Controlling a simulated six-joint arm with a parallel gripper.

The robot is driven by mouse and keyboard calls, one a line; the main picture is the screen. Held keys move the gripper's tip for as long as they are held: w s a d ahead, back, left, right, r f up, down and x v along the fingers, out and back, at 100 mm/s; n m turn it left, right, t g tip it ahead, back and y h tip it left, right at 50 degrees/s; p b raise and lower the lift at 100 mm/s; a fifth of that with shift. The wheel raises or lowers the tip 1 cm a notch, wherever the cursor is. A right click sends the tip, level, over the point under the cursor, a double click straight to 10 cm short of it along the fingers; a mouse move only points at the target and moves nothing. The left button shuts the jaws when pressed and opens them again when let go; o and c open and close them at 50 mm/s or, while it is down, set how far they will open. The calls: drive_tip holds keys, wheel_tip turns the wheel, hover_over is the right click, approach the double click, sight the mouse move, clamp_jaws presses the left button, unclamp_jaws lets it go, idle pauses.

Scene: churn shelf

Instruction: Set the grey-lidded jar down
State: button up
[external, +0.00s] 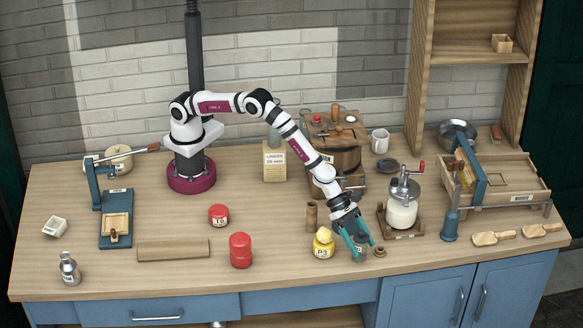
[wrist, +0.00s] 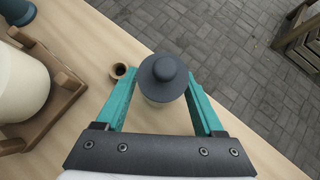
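The grey-lidded jar (external: 359,250) is at the front of the bench, right of the yellow-lidded jar (external: 323,243). My gripper (external: 359,240) points down at it, with a teal finger on each side. In the wrist view, its round dark grey lid with a knob (wrist: 163,76) lies between the two fingertips of my gripper (wrist: 161,82), which look closed against the jar. The jar looks upright. The lid hides most of its body, and I cannot tell whether its base touches the bench.
A small wooden cup (external: 379,252) stands close to the jar's right; a taller wooden piece (external: 311,214) stands behind the yellow-lidded jar. The churn (external: 402,207) is behind right, and a blue tool (external: 449,227) is further right. Red jars (external: 240,250) stand left. The bench front edge is near.

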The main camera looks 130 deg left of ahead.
clamp_jaws()
drive_tip(key=shift+r, duration=0.1)
